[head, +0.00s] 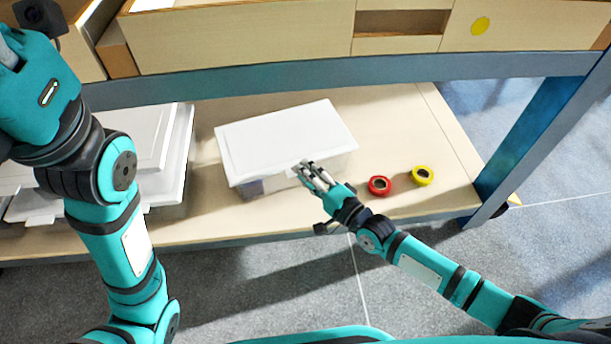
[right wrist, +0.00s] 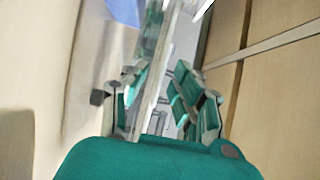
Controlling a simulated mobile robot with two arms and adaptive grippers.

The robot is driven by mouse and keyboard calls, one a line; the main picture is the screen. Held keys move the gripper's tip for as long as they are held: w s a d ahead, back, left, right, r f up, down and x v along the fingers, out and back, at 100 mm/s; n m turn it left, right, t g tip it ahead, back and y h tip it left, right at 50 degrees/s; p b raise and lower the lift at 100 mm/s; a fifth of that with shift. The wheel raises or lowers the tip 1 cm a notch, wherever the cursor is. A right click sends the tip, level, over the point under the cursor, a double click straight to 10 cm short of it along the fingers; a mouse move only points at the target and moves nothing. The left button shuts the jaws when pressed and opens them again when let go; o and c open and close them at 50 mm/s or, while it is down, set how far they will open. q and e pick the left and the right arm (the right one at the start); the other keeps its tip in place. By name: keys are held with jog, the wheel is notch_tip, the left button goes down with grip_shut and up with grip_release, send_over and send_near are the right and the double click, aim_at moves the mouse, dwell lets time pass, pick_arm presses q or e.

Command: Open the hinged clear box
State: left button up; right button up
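The hinged box (head: 285,140) stands on the low shelf in the middle of the head view. Its flat white lid is down over a clear body (head: 250,188), and something dark shows faintly inside. My right gripper (head: 305,170) is at the front edge of the lid, right of its middle. In the right wrist view, its fingers (right wrist: 158,95) stand apart on either side of a pale edge strip, which looks like the lid's rim. I cannot tell whether they touch it. My left arm comes in at the left, but its gripper is out of view.
Stacked white boxes (head: 150,150) stand to the left on the shelf. A red tape roll (head: 379,185) and a yellow tape roll (head: 422,175) lie right of the box. A blue-grey beam (head: 300,82) and wooden drawers (head: 240,38) are above; a table leg (head: 535,140) is at right.

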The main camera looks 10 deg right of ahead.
grip_shut()
dwell(0.4)
